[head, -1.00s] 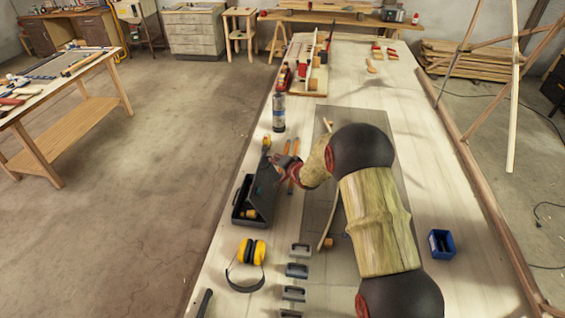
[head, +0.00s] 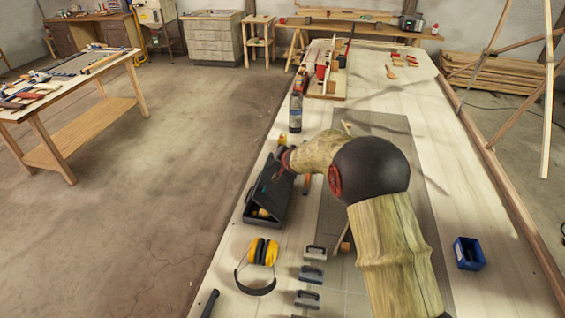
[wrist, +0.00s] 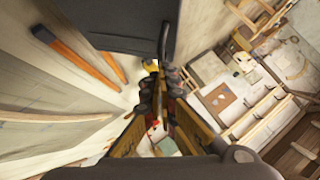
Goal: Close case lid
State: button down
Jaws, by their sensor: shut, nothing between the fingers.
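The dark case (head: 252,216) stands near the left edge of the long bench in the head view. Its lid (head: 272,188) is tilted over it, partly open, with a gap at the near end where a yellow-orange item (head: 262,212) shows inside. My gripper (head: 282,160) is at the far end of the lid, close to it; the arm hides part of this area. In the wrist view my gripper (wrist: 158,92) is shut and empty, with its fingertips at the edge of a dark panel, apparently the lid (wrist: 125,35). I cannot tell whether they touch.
Yellow earmuffs (head: 262,254) lie in front of the case, with several clamps (head: 312,275) to their right. A spray can (head: 296,112) stands beyond the case. Orange-handled tools show in the wrist view (wrist: 75,60). A blue bin (head: 468,253) stands at the right.

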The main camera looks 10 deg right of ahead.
aim_at(267, 161)
jog(key=shift+w+a+f+h+b, duration=0.25)
jog(key=shift+a+h+b, duration=0.25)
jog(key=shift+b, duration=1.05)
jog(key=shift+a+f+n+b, duration=0.15)
jog(key=shift+a+n+b, duration=0.15)
jog(key=shift+b, duration=0.4)
jog(key=a+b, duration=0.1)
jog(key=b, duration=0.2)
jog(key=a+f+g+h+b, duration=0.1)
jog(key=b, duration=0.2)
jog(key=shift+w+f+n, duration=0.1)
jog(key=shift+w+n, duration=0.25)
jog(key=shift+n, duration=0.05)
jog(key=a+b, duration=0.1)
jog(key=b, duration=0.1)
jog(key=f+h+b, duration=0.1)
jog(key=b, duration=0.1)
jog(key=shift+w+a+n, duration=0.25)
jog(key=shift+a+n, duration=0.05)
jog(key=shift+a, duration=0.05)
jog(key=w+a+f+n+g+h+b, duration=0.1)
jog(key=a+f+n+h, duration=0.1)
jog(key=a+f+h, duration=0.1)
jog(key=shift+w+a+f+h+b, duration=0.35)
jog(key=shift+a+f, duration=0.45)
jog(key=shift+f, duration=0.4)
